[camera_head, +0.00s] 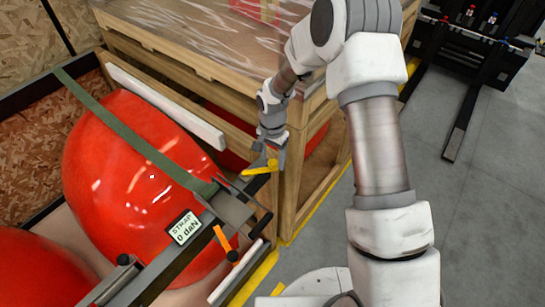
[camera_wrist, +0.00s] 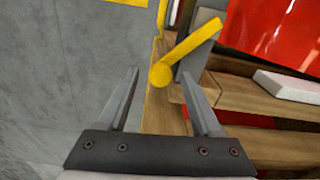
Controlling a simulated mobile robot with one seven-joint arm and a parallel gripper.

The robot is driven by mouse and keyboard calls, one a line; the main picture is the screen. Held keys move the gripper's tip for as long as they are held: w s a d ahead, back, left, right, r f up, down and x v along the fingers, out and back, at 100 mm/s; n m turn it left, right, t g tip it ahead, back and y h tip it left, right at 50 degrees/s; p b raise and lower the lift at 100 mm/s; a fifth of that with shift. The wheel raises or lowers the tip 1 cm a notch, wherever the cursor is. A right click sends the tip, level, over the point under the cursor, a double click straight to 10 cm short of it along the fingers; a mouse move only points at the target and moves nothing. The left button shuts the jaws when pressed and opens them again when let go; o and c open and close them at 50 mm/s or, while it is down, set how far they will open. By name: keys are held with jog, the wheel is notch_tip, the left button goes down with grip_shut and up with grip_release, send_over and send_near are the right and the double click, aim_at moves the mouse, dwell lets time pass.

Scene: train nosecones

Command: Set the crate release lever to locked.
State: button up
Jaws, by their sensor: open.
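A yellow lever (camera_wrist: 188,50) with a round yellow end shows in the wrist view, beside a grey plate at the crate's wooden edge. Its bar slants up and right from the round end. In the head view the yellow lever (camera_head: 258,170) is at the crate's near corner, just below my gripper (camera_head: 268,153). In the wrist view my gripper (camera_wrist: 160,78) is open and empty, with the round end showing between its fingertips. I cannot tell how far the lever lies beyond the fingers, and I see no locked mark.
Red nosecones (camera_head: 130,185) lie at left under a green strap (camera_head: 130,130). A strap unit reads "STRAP 0 daN" (camera_head: 184,230), with an orange handle (camera_head: 224,241) near it. The wooden crate (camera_head: 290,185) stands behind my gripper. Grey floor at right is clear near a black forklift (camera_head: 470,70).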

jog(key=shift+f, duration=0.1)
grip_shut()
dwell(0.3)
dwell(1.1)
